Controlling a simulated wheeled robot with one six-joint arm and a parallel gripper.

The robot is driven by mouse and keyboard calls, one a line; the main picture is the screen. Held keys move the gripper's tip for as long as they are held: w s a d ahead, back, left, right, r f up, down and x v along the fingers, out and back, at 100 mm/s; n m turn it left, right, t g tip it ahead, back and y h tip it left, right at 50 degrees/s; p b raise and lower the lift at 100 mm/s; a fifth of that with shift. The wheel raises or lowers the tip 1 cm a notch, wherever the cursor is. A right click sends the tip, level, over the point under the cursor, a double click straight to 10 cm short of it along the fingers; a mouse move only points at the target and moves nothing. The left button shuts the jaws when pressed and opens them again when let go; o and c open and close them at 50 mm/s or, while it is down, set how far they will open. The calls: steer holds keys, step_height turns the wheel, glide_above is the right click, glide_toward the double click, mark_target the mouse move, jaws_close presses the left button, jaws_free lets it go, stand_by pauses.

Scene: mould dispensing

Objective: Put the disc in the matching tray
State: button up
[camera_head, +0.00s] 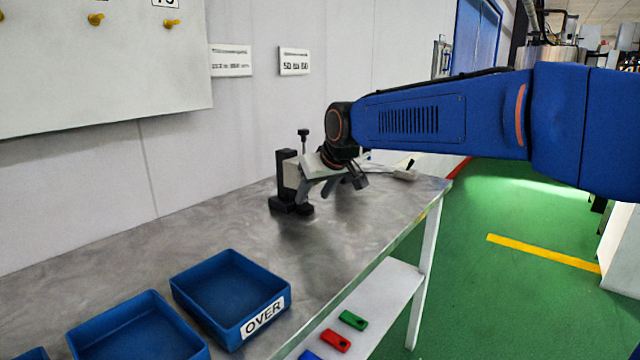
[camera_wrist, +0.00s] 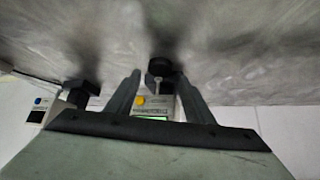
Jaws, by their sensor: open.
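My gripper (camera_head: 345,187) is over the far part of the metal bench, beside a black gauge stand (camera_head: 287,180). Its two fingers are apart in the wrist view (camera_wrist: 158,95), with no disc seen held between them. Beyond the fingers, the wrist view shows a gauge body with a yellow button (camera_wrist: 140,99) and a dark round part (camera_wrist: 163,68). I cannot make out a disc in either view. A blue tray labelled OVER (camera_head: 262,318) stands at the near edge of the bench. A second blue tray (camera_head: 80,345) is left of it, its label out of view.
A corner of another blue item (camera_head: 34,354) shows at the bottom left. A pale device with a cable (camera_head: 404,174) lies behind my gripper. Green and red tags (camera_head: 352,320) lie on the lower shelf. The bench (camera_head: 170,240) between stand and trays is clear.

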mark_target(306, 207)
steer(key=shift+x, duration=2.8)
steer(key=c, duration=0.8)
